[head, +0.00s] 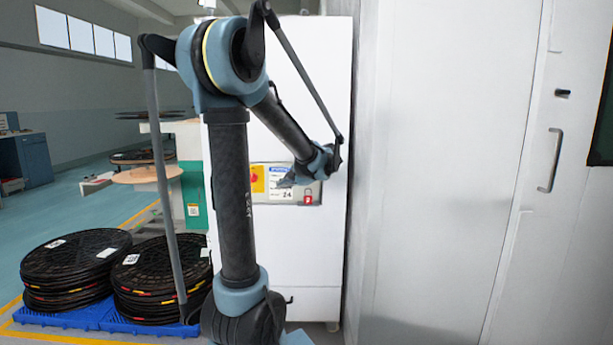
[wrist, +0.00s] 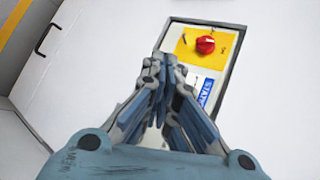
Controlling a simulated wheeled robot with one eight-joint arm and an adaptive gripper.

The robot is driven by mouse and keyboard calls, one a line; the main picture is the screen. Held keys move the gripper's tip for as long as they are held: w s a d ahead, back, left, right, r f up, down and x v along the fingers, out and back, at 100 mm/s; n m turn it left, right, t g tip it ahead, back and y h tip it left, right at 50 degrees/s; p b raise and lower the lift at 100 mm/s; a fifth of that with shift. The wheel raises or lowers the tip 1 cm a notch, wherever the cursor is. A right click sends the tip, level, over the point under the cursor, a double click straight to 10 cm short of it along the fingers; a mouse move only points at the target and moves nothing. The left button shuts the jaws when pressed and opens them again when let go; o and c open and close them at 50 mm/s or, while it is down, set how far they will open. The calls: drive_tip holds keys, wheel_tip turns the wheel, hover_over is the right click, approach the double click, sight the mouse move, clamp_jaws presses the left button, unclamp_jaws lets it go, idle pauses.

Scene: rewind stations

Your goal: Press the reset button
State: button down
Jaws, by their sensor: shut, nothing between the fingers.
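A control panel (head: 262,198) is set in the front of a tall white cabinet (head: 305,90). It also shows in the wrist view (wrist: 224,72). It bears a yellow plate (head: 257,173) with a round red knob (wrist: 205,44), a white and blue label (wrist: 206,88) and a small red patch (head: 308,198) at its lower right. I cannot tell which part is the reset button; my fingers hide part of the panel. My gripper (head: 286,182) is in front of the panel. In the wrist view its fingers (wrist: 163,60) are closed together and empty, with the tips below and left of the red knob.
Stacks of black reels (head: 75,262) stand on blue pallets (head: 70,318) at the lower left. A workbench (head: 188,150) is behind them. A large pale door with a handle (head: 551,160) closes off the right side. Open floor shows at the far left.

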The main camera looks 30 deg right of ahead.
drive_tip(key=s+d+r+m+t+h, duration=0.1)
drive_tip(key=d+m, duration=0.1)
drive_tip(key=d, duration=0.8)
drive_tip(key=shift+m+t, duration=0.3)
drive_tip(key=shift+r, duration=0.1)
drive_tip(key=w+d, duration=0.4)
drive_tip(key=w, duration=0.3)
drive_tip(key=shift+w+d, duration=0.25)
drive_tip(key=shift+d, duration=0.05)
drive_tip(key=shift+w+d, duration=0.4)
drive_tip(key=shift+w, duration=0.15)
idle(1.7)
drive_tip(key=shift+s, duration=0.15)
drive_tip(key=shift+s+a, duration=0.45)
drive_tip(key=shift+s, duration=0.1)
idle(0.4)
